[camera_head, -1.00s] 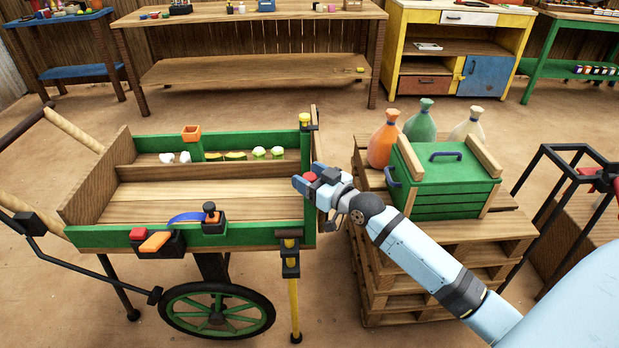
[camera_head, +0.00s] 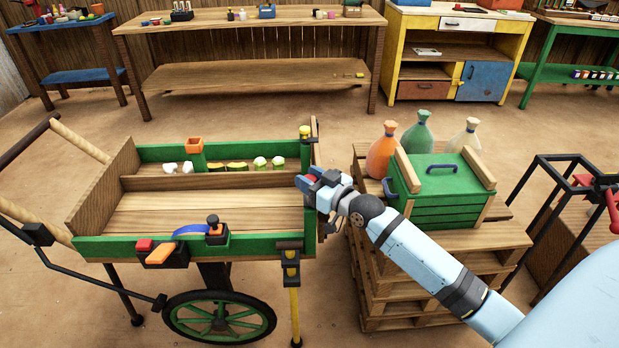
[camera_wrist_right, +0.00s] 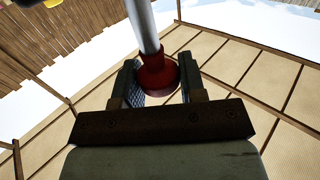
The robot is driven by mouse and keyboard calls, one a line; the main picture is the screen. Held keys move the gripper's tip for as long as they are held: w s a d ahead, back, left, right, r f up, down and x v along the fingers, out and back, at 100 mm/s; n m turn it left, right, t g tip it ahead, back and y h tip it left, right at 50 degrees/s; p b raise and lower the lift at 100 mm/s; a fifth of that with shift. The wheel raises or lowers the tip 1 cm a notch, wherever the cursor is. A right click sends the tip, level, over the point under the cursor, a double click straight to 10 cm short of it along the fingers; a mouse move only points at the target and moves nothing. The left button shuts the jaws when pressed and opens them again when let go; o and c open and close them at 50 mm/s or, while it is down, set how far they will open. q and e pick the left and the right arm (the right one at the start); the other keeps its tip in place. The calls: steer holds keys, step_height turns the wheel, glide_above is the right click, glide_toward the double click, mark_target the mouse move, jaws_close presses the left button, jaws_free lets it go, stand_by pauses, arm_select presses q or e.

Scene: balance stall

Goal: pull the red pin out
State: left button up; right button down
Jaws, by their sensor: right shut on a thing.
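The red pin (camera_head: 312,178) shows as a small patch of red between the fingers of my right gripper (camera_head: 308,182) in the head view. In the right wrist view its red head (camera_wrist_right: 157,77) sits between the two fingers of my right gripper (camera_wrist_right: 160,85), which is shut on it. A grey metal shaft (camera_wrist_right: 143,25) runs from the red head up out of the frame. The gripper is at the right end of the green-railed cart (camera_head: 150,244). Whether the shaft is still in a hole cannot be told. My left gripper is not in view.
A green crate (camera_head: 447,206) and several sacks stand on stacked pallets (camera_head: 447,262) right of the cart. Benches line the back.

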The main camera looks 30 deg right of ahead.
steer(key=shift+r, duration=0.25)
steer(key=c, duration=0.8)
jaws_free()
steer(key=shift+r, duration=0.1)
steer(key=shift+o, duration=0.2)
steer(key=shift+s+d, duration=0.15)
steer(key=shift+s, duration=0.35)
arm_select(q)
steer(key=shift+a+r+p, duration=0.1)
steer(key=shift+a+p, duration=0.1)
steer(key=shift+p, duration=0.6)
arm_select(e)
steer(key=v, duration=1.2)
steer(key=shift+s, duration=0.4)
